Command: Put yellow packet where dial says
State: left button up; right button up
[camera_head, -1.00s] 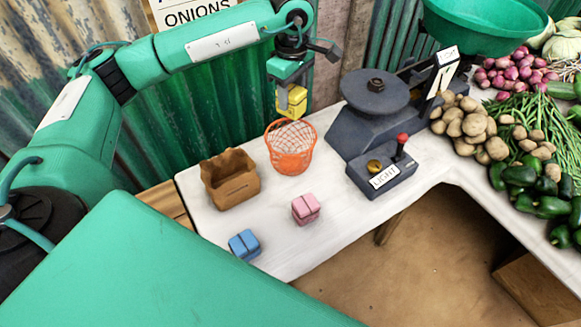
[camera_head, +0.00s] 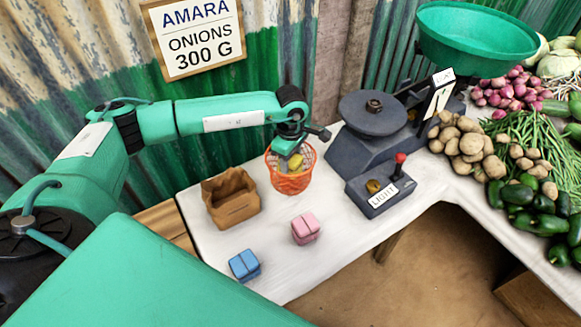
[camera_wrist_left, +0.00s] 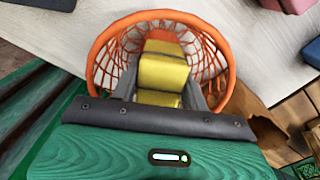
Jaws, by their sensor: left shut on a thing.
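The yellow packet (camera_wrist_left: 163,70) is held between the fingers of my left gripper (camera_head: 291,158). In the left wrist view it is inside the mouth of the orange mesh basket (camera_wrist_left: 100,55). In the head view the orange basket (camera_head: 291,183) stands on the white counter, with the packet (camera_head: 295,163) at its rim level. Whether the packet touches the basket's bottom cannot be told. The dial (camera_head: 438,103) on the dark scale has a white face with a dark pointer; its label is too small to read. A box beside it with a red-knobbed lever is labelled LIGHT (camera_head: 384,195). My right gripper is not in view.
A brown paper bag (camera_head: 231,198) stands left of the basket. A pink packet (camera_head: 305,228) and a blue packet (camera_head: 244,265) lie on the counter in front. The scale (camera_head: 372,114) stands right of the basket. Vegetables fill the right side.

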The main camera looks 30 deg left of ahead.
aim_at(290, 169)
pick_arm(q)
notch_tip(290, 169, down, 4)
jog(key=shift+r, duration=0.2)
jog(key=shift+f, duration=0.15)
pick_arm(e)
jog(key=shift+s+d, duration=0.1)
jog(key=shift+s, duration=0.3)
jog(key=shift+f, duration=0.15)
pick_arm(q)
jog(key=shift+f, duration=0.2)
jog(key=o, duration=1)
jog(key=shift+r, duration=0.1)
jog(key=shift+o, duration=0.4)
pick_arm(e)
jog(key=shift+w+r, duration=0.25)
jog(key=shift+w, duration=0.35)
